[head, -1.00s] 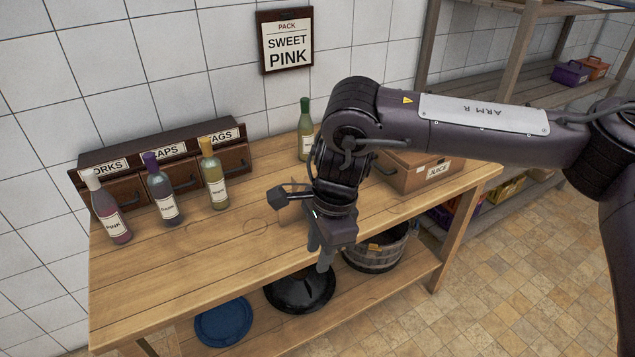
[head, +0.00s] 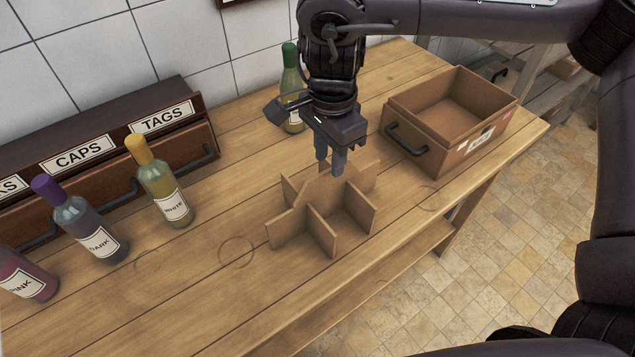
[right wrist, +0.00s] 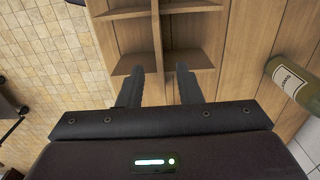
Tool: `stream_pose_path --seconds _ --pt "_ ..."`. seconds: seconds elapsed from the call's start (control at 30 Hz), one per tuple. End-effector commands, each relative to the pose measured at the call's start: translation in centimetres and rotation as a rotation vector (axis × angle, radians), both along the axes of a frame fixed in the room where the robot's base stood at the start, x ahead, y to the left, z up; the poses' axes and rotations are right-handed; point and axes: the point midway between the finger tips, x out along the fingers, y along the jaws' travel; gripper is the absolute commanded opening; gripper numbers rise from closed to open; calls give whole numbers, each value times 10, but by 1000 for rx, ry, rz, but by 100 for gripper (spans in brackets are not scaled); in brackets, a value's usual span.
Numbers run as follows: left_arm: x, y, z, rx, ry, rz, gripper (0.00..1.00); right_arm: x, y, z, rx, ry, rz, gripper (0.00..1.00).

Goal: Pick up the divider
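The divider (head: 348,208), a light brown set of crossed panels, stands upright on the wooden table; it also shows in the right wrist view (right wrist: 157,32). My right gripper (head: 330,170) points down over its back part. In the right wrist view my right gripper (right wrist: 160,70) has its two fingers apart, with nothing held between them. One long divider panel lines up with the gap between them. I cannot tell whether the fingertips reach down beside that panel. My left gripper is not in view.
A green bottle (head: 291,90) stands behind. Yellow-capped (head: 160,182), purple-capped (head: 85,228) and pink (head: 28,275) bottles stand left, before the drawers (head: 180,150). The table (head: 215,290) is bare in front.

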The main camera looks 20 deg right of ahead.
Motion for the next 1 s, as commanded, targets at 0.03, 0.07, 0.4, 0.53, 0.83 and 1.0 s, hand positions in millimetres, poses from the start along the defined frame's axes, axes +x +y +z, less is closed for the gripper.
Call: stream_pose_path --seconds 0.03,0.07,0.4,0.53,0.83,1.0 --pt "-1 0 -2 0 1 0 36 0 0 -4 0 1 0 32" --pt "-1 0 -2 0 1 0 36 0 0 -6 0 2 0 32" --pt "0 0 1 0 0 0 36 0 -2 -40 1 4 -1 32" --pt "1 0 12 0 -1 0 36 1 -5 -58 -3 5 0 32" --pt "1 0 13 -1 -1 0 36 3 -4 -79 0 0 0 32" --pt "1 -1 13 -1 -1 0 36 3 -4 -79 0 0 0 25"
